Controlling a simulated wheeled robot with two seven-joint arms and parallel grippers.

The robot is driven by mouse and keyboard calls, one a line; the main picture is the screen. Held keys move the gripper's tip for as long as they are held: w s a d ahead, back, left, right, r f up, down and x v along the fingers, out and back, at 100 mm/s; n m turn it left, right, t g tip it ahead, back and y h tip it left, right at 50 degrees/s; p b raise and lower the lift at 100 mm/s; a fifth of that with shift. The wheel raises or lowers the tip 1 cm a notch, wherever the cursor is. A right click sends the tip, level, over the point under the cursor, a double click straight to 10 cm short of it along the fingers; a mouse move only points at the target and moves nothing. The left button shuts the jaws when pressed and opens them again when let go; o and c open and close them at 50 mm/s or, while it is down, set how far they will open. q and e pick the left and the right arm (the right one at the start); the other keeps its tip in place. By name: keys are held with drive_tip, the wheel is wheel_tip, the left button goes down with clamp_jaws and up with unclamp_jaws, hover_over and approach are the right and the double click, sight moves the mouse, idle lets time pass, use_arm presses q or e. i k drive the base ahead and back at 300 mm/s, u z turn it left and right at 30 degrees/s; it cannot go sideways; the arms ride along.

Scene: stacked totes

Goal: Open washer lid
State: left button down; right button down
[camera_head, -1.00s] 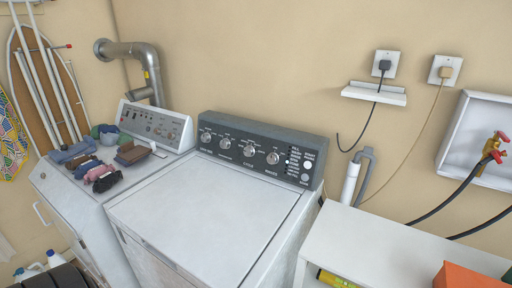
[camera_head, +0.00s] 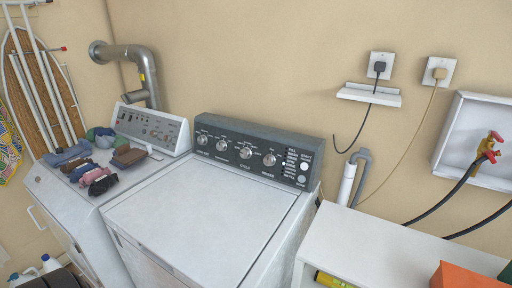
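The white washer (camera_head: 276,222) stands in the middle of the head view, with a dark control panel (camera_head: 246,149) with several knobs along its back. Its flat lid (camera_head: 200,222) lies closed on top. Neither of my grippers shows in the head view.
Left of the washer stands a dryer (camera_head: 100,205) with folded clothes (camera_head: 88,166) on top and a silver duct (camera_head: 140,62) behind. A white cabinet (camera_head: 375,252) with an orange box (camera_head: 470,276) is at right. A drain pipe (camera_head: 348,183) stands between. The washer top is clear.

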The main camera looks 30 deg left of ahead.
sight(210, 224)
drive_tip(key=u, duration=1)
drive_tip(key=k, duration=0.35)
drive_tip(key=z, duration=0.35)
